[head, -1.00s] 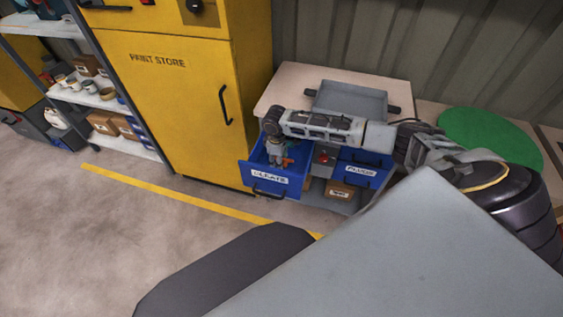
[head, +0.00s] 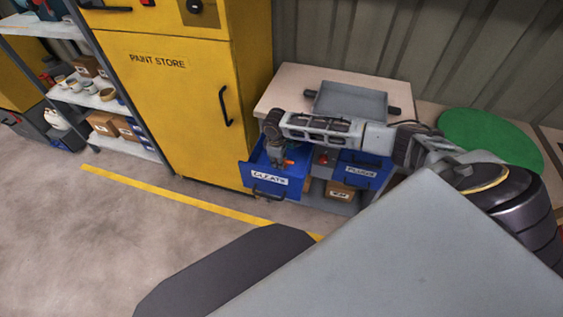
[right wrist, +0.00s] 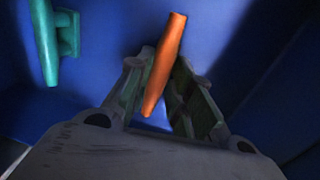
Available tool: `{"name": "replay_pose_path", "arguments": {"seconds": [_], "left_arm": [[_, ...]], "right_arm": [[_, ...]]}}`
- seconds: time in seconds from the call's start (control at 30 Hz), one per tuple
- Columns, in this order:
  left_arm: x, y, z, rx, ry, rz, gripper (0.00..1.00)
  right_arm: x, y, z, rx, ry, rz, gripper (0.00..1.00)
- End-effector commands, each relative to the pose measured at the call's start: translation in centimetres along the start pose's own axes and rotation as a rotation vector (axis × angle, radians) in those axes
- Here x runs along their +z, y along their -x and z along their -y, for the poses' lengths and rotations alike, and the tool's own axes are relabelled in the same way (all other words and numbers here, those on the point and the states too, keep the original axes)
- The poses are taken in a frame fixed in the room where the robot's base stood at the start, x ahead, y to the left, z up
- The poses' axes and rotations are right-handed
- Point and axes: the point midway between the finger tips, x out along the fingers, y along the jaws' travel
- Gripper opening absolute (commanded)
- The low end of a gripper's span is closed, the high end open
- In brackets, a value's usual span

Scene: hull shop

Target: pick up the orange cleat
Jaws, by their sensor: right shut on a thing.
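The orange cleat (right wrist: 165,65) is between the fingers of my right gripper (right wrist: 160,75) in the right wrist view. In the head view the cleat (head: 289,163) is a small orange spot at the fingertips of my right gripper (head: 279,160). The gripper is shut on it and points down inside the open blue drawer labelled CLEATS (head: 268,181). In the right wrist view a teal cleat (right wrist: 47,40) lies at the left on the drawer's blue floor, apart from the gripper. My left gripper is not in view.
A blue drawer labelled PLUGS (head: 361,170) is to the right. Above the drawers is a bench top (head: 290,84) with a grey tray (head: 350,102). A green round mat (head: 490,138) lies farther right. The yellow paint store cabinet (head: 175,100) stands close on the left.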

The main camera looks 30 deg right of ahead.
Motion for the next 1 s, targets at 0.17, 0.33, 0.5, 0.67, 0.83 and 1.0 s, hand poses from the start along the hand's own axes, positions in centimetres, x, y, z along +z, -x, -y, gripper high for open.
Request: {"name": "replay_pose_path", "arguments": {"seconds": [0.17,0.33,0.5,0.67,0.83,1.0], "left_arm": [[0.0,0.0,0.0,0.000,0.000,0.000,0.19],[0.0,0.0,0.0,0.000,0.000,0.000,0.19],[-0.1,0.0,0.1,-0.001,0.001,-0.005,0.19],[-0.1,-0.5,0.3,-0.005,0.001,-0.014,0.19],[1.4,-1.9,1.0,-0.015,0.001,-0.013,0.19],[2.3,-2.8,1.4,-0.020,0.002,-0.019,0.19]], "right_arm": [[0.0,0.0,0.0,0.000,0.000,0.000,0.00],[0.0,0.1,0.0,0.000,0.000,0.000,0.00],[0.0,0.7,-0.1,0.000,0.000,0.000,0.00],[0.0,1.9,-0.3,0.000,-0.001,-0.002,0.00],[-0.1,3.9,-0.5,0.000,0.000,-0.002,0.00],[-0.1,6.2,-0.8,0.001,-0.001,-0.002,0.00]]}}
